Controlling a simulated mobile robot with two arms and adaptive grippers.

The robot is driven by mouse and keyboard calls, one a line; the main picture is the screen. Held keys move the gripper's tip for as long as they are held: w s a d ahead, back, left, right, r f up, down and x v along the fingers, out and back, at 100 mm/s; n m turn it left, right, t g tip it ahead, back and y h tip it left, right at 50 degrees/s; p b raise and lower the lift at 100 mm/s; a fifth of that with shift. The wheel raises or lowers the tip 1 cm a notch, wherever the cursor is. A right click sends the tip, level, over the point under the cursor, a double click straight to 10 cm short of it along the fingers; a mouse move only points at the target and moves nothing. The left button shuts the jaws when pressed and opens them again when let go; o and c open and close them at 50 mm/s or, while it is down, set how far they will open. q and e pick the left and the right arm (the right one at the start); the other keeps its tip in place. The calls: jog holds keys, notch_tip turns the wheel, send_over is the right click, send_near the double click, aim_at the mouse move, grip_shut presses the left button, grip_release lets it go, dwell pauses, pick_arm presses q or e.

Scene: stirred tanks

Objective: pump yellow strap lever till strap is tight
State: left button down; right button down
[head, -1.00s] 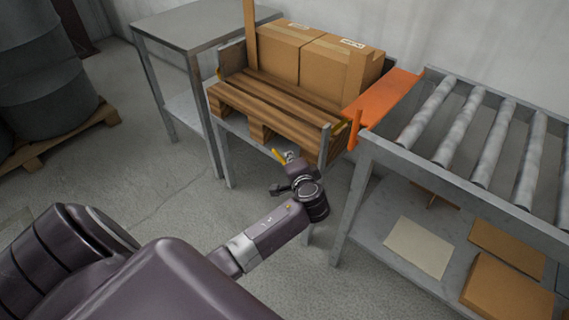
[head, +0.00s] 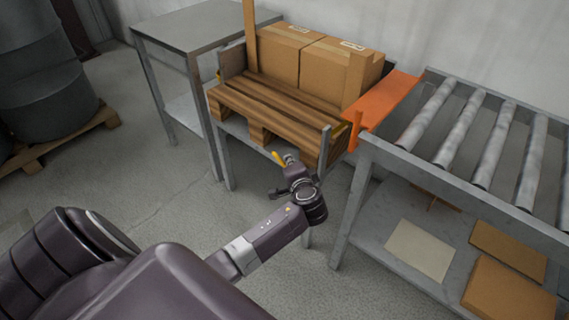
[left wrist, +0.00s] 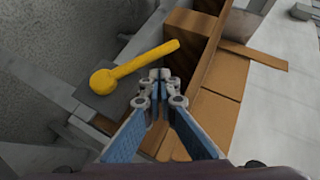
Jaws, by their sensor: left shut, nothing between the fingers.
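The yellow lever (left wrist: 140,64) is a bar with a round end, in the left wrist view, lying slantwise just beyond my left gripper (left wrist: 158,76). In the head view, the lever (head: 279,157) shows small at the front edge of the wooden pallet (head: 262,103). My left gripper (head: 289,160) is shut and empty, with its fingertips close beside the bar. I cannot tell whether they touch it. The strap cannot be made out clearly. My right gripper is not in view.
Cardboard boxes (head: 322,62) stand on the pallet. An orange plate (head: 385,97) bridges to a roller conveyor (head: 470,125) at right. A grey table (head: 200,28) stands at left. Bare floor (head: 165,170) lies in front.

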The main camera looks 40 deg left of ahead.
pick_arm(q)
jog(key=shift+f, duration=0.1)
dwell(0.7)
jog(key=shift+a+f, duration=0.1)
jog(key=shift+f, duration=0.15)
jog(key=shift+a, duration=0.1)
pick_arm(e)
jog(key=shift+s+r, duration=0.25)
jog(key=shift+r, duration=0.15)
